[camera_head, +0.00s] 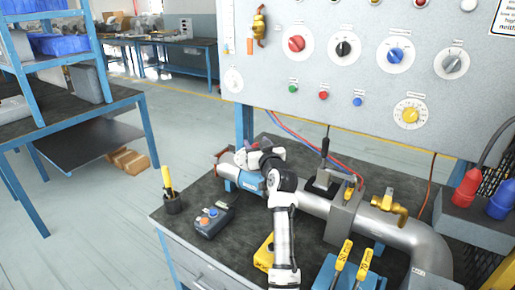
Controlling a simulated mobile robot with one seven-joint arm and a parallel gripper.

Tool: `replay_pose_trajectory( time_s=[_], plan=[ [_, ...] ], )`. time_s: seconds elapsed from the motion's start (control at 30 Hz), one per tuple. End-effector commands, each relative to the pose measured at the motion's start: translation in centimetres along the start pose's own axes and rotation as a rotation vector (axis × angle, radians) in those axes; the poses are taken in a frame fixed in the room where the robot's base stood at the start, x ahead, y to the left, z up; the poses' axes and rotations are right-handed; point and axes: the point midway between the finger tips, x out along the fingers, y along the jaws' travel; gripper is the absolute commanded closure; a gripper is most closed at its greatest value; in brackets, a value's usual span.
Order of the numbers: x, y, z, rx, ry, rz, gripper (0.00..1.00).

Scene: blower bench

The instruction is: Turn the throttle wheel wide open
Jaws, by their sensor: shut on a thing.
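My arm reaches over the bench from the front, and my gripper (246,158) is at the left part of the metal pipe (314,204), near its open end (222,164). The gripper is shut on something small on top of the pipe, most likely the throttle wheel. My gripper and wrist hide nearly all of it, so its turn angle cannot be read. A little red shows beside the fingers. A blue sleeve (251,182) on the pipe lies just below the gripper.
Yellow-handled tools (341,255) stand at the front right. A brass valve (390,207) sticks up from the pipe. The control panel (370,85) rises behind the bench.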

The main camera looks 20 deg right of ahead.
Motion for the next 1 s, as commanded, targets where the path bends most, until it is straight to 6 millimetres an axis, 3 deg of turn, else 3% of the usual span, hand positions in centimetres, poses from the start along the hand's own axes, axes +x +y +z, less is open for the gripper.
replay_pose_trajectory(
  time_s=[0.3, 0.33, 0.5, 0.83, 1.0],
  plan=[
    [0.0, 0.0, 0.1, 0.002, -0.004, -0.001, 0.73],
    [0.0, 0.0, 0.1, 0.002, -0.004, -0.001, 0.47],
    [0.0, 0.0, 0.1, 0.002, -0.003, -0.001, 0.28],
    [-0.3, 0.0, 0.1, 0.002, -0.002, 0.0, 0.28],
    [-2.4, 0.1, 0.1, 0.003, -0.001, 0.001, 0.28]
  ],
)
